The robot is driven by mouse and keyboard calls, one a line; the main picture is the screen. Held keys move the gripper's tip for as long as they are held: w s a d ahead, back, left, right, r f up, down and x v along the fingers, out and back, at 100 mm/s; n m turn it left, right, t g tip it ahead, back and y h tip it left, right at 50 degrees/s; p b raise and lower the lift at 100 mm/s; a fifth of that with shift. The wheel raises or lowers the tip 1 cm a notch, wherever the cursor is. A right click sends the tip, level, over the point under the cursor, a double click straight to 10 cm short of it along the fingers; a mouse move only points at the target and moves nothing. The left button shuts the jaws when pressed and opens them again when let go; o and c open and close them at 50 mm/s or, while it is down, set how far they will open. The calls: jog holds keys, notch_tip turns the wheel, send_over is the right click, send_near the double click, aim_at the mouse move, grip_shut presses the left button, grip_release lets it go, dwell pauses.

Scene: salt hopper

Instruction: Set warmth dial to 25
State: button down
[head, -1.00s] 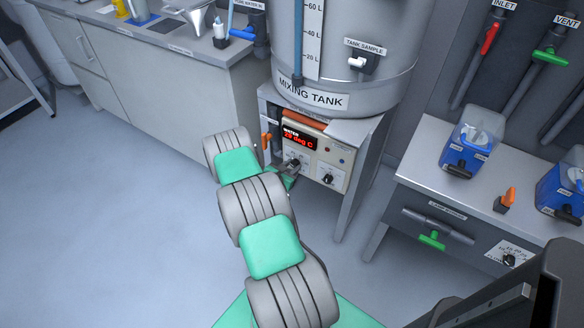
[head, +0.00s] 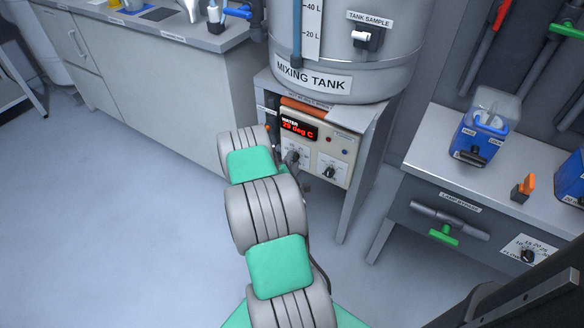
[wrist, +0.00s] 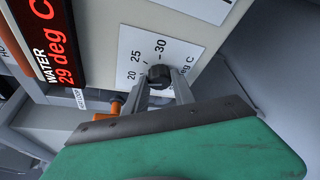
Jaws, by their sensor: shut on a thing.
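The warmth dial is a small dark knob (wrist: 159,75) on a white plate marked 20, 25, 30 and deg C. My gripper (wrist: 160,82) is shut on this knob in the wrist view, a finger on each side. The knob's pointer cannot be made out. The red display (wrist: 60,50) reads WATER 29 deg C and also shows in the head view (head: 299,127). In the head view my gripper (head: 292,160) is at the panel's left knob, partly hidden by my arm.
A second black dial (head: 330,171) sits on the same panel, to the right. The mixing tank (head: 345,75) stands above. An orange handle (wrist: 116,107) is close to my gripper in the wrist view. A grey bench (head: 425,150) with blue-based containers stands right. Floor at left is clear.

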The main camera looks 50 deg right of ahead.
jog(key=m+b, duration=0.2)
jog(key=b, duration=0.2)
jog(key=m+t+h+b, duration=0.1)
jog(key=b, duration=0.3)
jog(key=f+m+t+b, duration=0.1)
jog(key=m+b, duration=0.1)
jog(key=b, duration=0.2)
jog(key=shift+f+m+h, duration=0.1)
jog(key=shift+m+h, duration=0.2)
jog(key=shift+m+b, duration=0.6)
jog(key=shift+b, duration=0.4)
jog(key=shift+r+h, duration=0.3)
jog(key=shift+h, duration=0.1)
jog(key=c, duration=1)
grip_release()
jog(key=shift+c, duration=0.2)
